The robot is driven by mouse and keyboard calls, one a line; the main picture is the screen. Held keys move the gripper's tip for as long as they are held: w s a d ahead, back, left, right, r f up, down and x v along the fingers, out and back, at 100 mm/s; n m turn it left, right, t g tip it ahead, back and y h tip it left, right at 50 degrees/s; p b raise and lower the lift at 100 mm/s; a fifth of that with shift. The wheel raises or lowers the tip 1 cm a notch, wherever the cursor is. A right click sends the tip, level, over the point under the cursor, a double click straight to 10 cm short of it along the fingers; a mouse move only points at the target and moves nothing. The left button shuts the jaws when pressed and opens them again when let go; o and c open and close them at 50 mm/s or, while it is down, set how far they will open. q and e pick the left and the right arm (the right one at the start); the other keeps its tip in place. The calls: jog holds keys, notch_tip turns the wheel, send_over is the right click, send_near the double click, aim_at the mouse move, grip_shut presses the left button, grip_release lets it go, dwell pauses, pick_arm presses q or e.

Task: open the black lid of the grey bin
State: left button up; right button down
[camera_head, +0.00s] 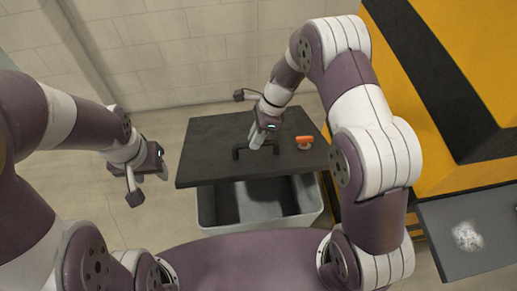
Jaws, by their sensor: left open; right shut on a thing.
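The black lid (205,160) is a flat dark panel at the middle of the head view. The grey bin (262,220) stands below it. Part of the bin's dark inside shows under the lid's near edge, so the lid does not cover the bin fully. A black handle (238,153) is on the lid's top. My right gripper (257,142) is shut on this handle, and its fingers hide part of it. My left gripper (150,178) is open and empty, left of the lid and apart from it.
A small orange-and-white object (304,141) is on the lid's right part. A yellow-and-black structure (450,90) stands at the right, with a grey panel (450,235) bearing a whitish patch. A tiled wall (150,55) is behind. The floor left of the bin is clear.

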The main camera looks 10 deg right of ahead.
pick_arm(q)
jog(key=shift+s+r+p, duration=0.1)
jog(key=shift+r+p, duration=0.4)
jog(key=shift+r, duration=0.25)
pick_arm(e)
jog(key=shift+w+r, duration=0.5)
jog(key=shift+w, duration=0.2)
jog(key=shift+w+r, duration=0.5)
jog(key=shift+w, duration=0.2)
jog(key=c, duration=1.1)
grip_release()
jog(key=shift+o, duration=0.4)
jog(key=shift+w+f, duration=0.35)
jog(key=shift+w, duration=0.35)
pick_arm(q)
jog(key=shift+w+f, duration=0.15)
jog(key=shift+w, duration=0.4)
pick_arm(e)
jog(key=shift+s+r, duration=0.1)
jog(key=shift+s, duration=0.2)
